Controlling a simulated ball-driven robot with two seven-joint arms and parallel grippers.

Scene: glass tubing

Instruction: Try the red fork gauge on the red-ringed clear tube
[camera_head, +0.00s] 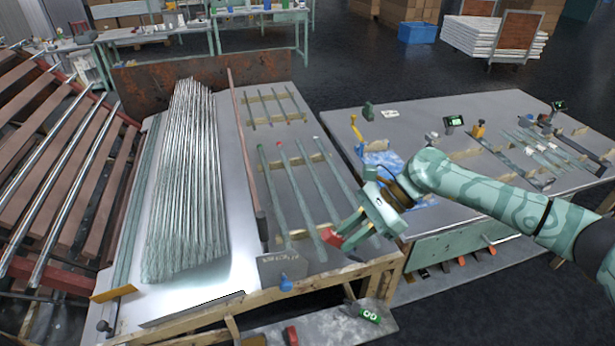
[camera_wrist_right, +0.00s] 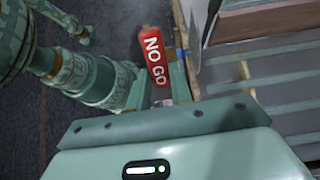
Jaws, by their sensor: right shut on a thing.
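My right gripper (camera_head: 342,232) is shut on the red fork gauge (camera_head: 333,238). In the right wrist view the gauge (camera_wrist_right: 153,55) stands out from between the fingers (camera_wrist_right: 162,95), with "NO GO" in white on its handle. Its fork end is not clear. Several clear tubes lie spaced apart on wooden rests. The tube with a red mark at its far end (camera_head: 292,172) is second from the left, beside a green-marked one (camera_head: 270,185). The gauge is over the near part of the tubes; I cannot tell whether it touches one. My left gripper is out of view.
A bundle of tubes (camera_head: 185,180) lies on the left of the bench. A dark sign plate (camera_head: 282,268) stands at the front edge. The right table (camera_head: 400,125) holds a blue cloth (camera_head: 383,160) and small instruments. A gap separates the two tables.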

